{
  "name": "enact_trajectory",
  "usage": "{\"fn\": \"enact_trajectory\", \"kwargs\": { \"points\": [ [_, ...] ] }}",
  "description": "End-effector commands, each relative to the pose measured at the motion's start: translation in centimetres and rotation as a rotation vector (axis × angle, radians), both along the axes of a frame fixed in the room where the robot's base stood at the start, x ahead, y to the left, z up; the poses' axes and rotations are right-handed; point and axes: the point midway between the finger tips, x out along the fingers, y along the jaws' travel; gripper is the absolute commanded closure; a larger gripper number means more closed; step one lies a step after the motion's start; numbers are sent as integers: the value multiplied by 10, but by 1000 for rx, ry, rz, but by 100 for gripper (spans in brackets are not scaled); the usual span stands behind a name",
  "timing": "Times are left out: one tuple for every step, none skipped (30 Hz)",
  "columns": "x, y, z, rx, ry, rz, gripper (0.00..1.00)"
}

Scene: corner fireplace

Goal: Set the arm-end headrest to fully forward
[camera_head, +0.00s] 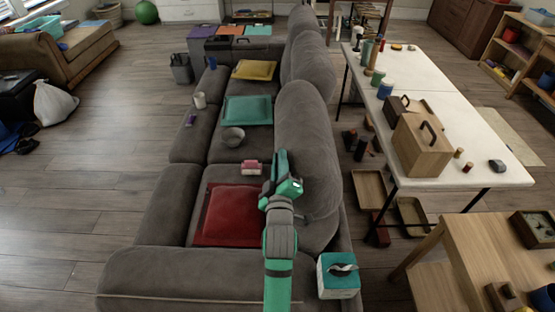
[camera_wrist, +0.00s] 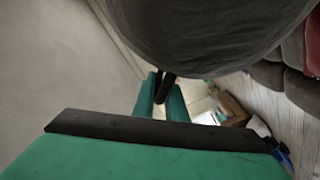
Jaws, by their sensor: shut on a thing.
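A long grey sofa (camera_head: 180,258) runs away from me in the head view, with a row of rounded headrests along its right side. The nearest headrest (camera_head: 308,125) is tall and rounded, beside the near arm end. It looks upright, but its exact tilt is hard to judge. My gripper (camera_head: 284,165) is at this headrest's left, seat-facing side, with its fingers against the grey cloth. In the wrist view the headrest (camera_wrist: 205,30) fills the top as a large curved grey mass. My gripper (camera_wrist: 168,103) shows there with green and black fingers, shut at its edge; the exact contact is partly hidden.
Farther headrests (camera_head: 308,62) stand behind the nearest one. A red cushion (camera_head: 228,216), a pink object (camera_head: 251,167) and a grey bowl (camera_head: 233,137) lie on the seats. A teal-topped box (camera_head: 338,276) is at the near right. A white table (camera_head: 440,95) stands right.

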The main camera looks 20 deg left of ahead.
Motion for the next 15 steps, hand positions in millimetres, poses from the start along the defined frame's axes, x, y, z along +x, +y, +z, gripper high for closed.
{"fn": "enact_trajectory", "kwargs": {
  "points": [
    [-2, 3, -1, -2, 2, 7, 100],
    [-2, 4, -1, -1, 2, 7, 100],
    [-3, 4, -1, -1, 3, 7, 100],
    [-3, 4, -1, -1, 2, 8, 100],
    [-3, 4, -1, -1, 3, 9, 100],
    [-3, 5, -2, -1, 3, 9, 86],
    [-3, 5, -2, -2, 4, 9, 79],
    [-3, 5, -2, -1, 4, 9, 72],
    [-3, 5, -2, 0, 3, 9, 72],
    [-2, 4, -2, -1, 4, 8, 72],
    [-2, 4, -2, -1, 4, 8, 72],
    [-2, 4, -2, 0, 3, 7, 72],
    [-2, 4, -2, 0, 3, 7, 72],
    [-2, 4, -1, 0, 3, 7, 72],
    [-2, 3, -1, 0, 3, 6, 72]
  ]
}}
